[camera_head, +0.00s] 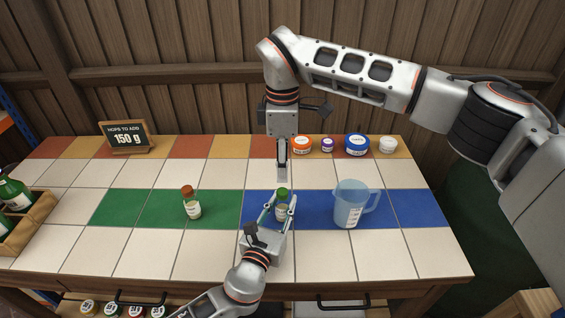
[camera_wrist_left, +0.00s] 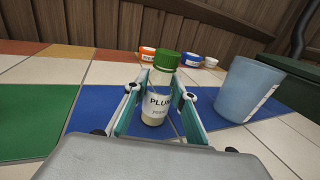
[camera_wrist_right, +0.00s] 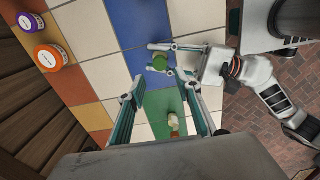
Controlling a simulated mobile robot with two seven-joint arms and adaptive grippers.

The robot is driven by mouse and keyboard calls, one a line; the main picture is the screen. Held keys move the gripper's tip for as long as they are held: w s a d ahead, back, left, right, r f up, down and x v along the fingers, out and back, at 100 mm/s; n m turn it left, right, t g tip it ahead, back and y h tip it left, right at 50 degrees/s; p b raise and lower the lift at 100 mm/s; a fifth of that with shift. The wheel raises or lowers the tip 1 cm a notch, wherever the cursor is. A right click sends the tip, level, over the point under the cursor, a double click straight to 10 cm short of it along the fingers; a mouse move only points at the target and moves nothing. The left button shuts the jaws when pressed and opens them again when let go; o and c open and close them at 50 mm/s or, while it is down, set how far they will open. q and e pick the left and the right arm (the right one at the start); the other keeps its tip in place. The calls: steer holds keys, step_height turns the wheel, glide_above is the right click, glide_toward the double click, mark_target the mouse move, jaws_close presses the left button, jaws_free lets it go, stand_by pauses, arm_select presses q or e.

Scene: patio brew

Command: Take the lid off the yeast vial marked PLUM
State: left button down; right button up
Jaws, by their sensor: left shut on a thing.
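The PLUM vial (camera_wrist_left: 154,103) is clear with a green lid (camera_wrist_left: 167,61) and pale contents at the bottom. It stands upright on the blue tiles, and its lid is on. My left gripper (camera_head: 277,211) is shut on the vial's body, one finger on each side below the lid. My right gripper (camera_head: 282,178) points down above and behind the vial, apart from it. In the right wrist view its fingers (camera_wrist_right: 162,98) are spread with nothing held between them. The green lid shows there (camera_wrist_right: 159,62) between the left fingers.
A vial with an orange-brown lid (camera_head: 192,203) stands on the green tiles. A blue measuring jug (camera_head: 349,206) is close to the right of the PLUM vial. Several tubs, including an orange one (camera_head: 302,145), line the back. A wooden crate (camera_head: 30,222) holds bottles at left.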

mark_target(282, 191)
steer(key=m, duration=0.3)
steer(key=shift+m, duration=0.3)
steer(key=shift+f+m, duration=0.15)
steer(key=shift+m, duration=0.15)
steer(key=shift+f, duration=3.85)
jaws_close()
